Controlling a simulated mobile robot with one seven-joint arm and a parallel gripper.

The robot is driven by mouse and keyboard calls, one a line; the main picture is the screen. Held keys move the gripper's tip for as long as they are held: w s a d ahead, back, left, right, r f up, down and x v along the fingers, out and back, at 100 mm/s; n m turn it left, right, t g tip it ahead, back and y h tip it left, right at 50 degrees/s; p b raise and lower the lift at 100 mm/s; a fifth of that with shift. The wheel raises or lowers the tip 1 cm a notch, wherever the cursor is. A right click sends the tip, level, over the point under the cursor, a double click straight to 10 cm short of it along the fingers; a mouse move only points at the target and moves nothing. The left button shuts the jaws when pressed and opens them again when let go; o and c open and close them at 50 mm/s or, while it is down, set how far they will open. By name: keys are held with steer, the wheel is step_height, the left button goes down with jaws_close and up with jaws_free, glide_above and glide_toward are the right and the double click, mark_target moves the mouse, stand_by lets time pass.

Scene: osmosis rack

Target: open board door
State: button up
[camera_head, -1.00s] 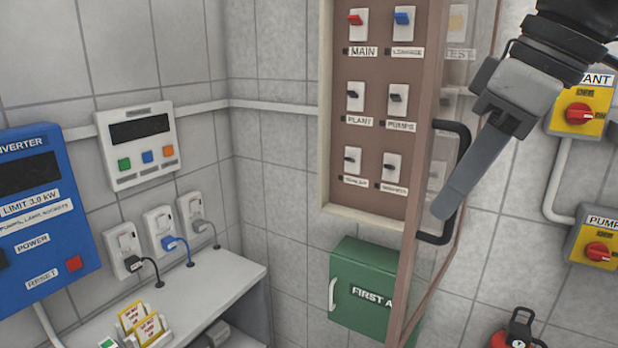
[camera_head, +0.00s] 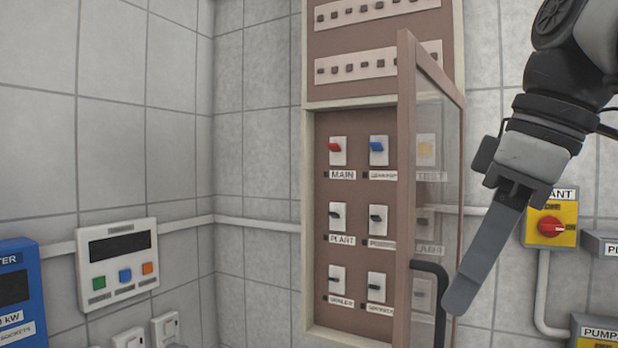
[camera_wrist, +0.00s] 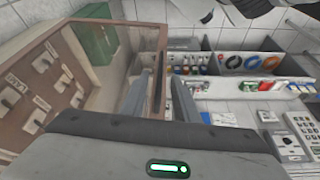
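The board (camera_head: 318,210) is a tall wall panel with labelled switches, in the middle of the head view. Its door (camera_head: 404,190) has a brown frame and a clear pane, and stands swung outward, uncovering the MAIN and PLANT switches. The right-hand switches show through the pane. A black bar handle (camera_head: 430,268) is on the door. My gripper (camera_head: 457,305) is just right of the handle in the head view. In the wrist view my gripper (camera_wrist: 160,74) has its fingers apart, with the door's frame edge (camera_wrist: 158,50) showing between them. I cannot tell whether it touches the door.
Yellow boxes with red knobs (camera_head: 551,225) are on the wall to the right. A white control box (camera_head: 117,265) and a blue unit (camera_head: 22,290) are on the left wall. The wrist view shows a green box (camera_wrist: 97,42) and shelves with several items (camera_wrist: 215,65).

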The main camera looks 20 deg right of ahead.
steer(key=p+v, duration=0.4)
steer(key=v, duration=0.6)
steer(key=shift+a, duration=0.15)
